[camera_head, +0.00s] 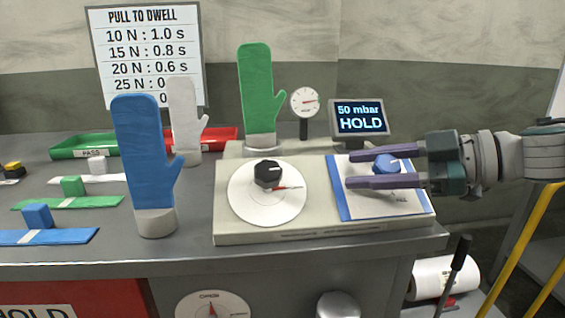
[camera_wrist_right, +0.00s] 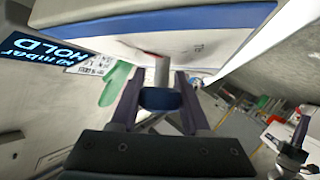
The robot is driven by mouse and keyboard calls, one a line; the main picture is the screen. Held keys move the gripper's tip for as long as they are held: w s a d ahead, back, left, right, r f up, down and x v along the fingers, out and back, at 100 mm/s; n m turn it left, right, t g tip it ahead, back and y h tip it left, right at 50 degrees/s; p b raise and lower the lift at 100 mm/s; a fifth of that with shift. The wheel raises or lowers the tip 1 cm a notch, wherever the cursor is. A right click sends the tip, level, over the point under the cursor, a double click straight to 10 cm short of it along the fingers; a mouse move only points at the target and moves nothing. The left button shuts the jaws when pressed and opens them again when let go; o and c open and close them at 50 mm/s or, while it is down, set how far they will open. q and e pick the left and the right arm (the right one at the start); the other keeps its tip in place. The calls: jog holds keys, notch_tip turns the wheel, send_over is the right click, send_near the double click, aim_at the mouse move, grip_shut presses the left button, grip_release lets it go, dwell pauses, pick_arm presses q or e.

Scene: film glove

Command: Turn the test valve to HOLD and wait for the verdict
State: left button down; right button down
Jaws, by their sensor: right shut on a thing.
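The blue test valve knob (camera_head: 386,163) sits on a white plate with a blue border (camera_head: 340,196) at the right of the beige test unit (camera_head: 228,220). My right gripper (camera_head: 352,168) reaches in from the right with its purple fingers either side of the knob and is shut on it. The right wrist view shows the blue knob (camera_wrist_right: 160,98) between the fingers. The display (camera_head: 361,118) reads "50 mbar HOLD". A green glove (camera_head: 258,92) stands upright on the unit behind the black knob (camera_head: 267,174). The gauge (camera_head: 305,102) stands beside the glove.
A blue glove (camera_head: 142,150) and a white glove (camera_head: 184,115) stand on the bench left of the unit. Green (camera_head: 72,147) and red (camera_head: 224,135) trays lie behind. A "PULL TO DWELL" board (camera_head: 148,55) stands at the back. Coloured strips with blocks lie at left.

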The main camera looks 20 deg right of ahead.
aim_at(399, 165)
jog(key=shift+a+n+g+y, duration=0.1)
jog(key=shift+n+g+y, duration=0.2)
jog(key=shift+n, duration=0.1)
jog(key=shift+c, duration=1.9)
grip_release()
jog(key=v, duration=1)
jog(key=shift+r, duration=0.1)
